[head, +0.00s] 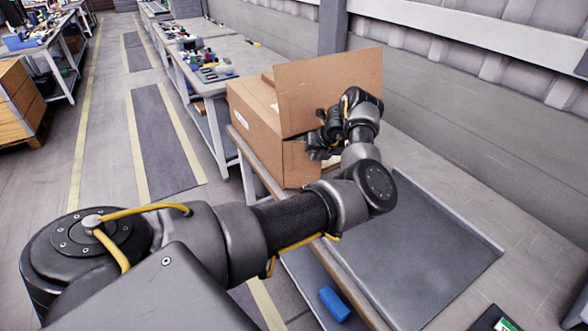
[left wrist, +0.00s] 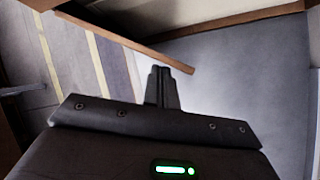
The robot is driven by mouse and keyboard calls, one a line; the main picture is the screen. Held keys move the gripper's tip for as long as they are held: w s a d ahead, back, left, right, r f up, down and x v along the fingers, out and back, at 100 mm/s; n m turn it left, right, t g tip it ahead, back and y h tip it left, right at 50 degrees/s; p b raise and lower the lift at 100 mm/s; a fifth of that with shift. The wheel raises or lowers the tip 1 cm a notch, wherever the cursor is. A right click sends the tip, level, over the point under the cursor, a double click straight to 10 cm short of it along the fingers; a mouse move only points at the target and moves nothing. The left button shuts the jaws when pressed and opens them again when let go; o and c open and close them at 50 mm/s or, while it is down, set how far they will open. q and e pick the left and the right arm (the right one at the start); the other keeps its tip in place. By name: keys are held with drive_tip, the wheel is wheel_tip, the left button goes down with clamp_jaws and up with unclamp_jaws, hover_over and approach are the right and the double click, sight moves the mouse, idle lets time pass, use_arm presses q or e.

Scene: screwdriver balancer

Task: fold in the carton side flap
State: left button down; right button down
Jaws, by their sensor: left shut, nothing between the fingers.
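The cardboard carton (head: 262,122) stands on the bench in the head view. My left gripper (head: 318,150) is at the carton's near side, below that flap, shut and empty. My arm hides part of the carton there, and I cannot tell whether the fingers touch it. In the left wrist view the shut fingers (left wrist: 161,75) show near a brown edge (left wrist: 150,52); I cannot tell which part this is. My right gripper is not in view.
A grey tray-like mat (head: 415,255) with a raised rim lies on the bench in front of the carton. A blue object (head: 334,303) is low beside the bench. A grey wall runs along the right. Tool benches (head: 205,60) stand farther back.

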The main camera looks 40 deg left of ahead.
use_arm(q)
drive_tip(key=shift+w+a+b, duration=0.55)
drive_tip(key=shift+w+b, duration=0.1)
drive_tip(key=shift+w, duration=0.05)
drive_tip(key=shift+w+a+b, duration=0.7)
drive_tip(key=shift+a+b, duration=0.1)
drive_tip(key=shift+b, duration=0.15)
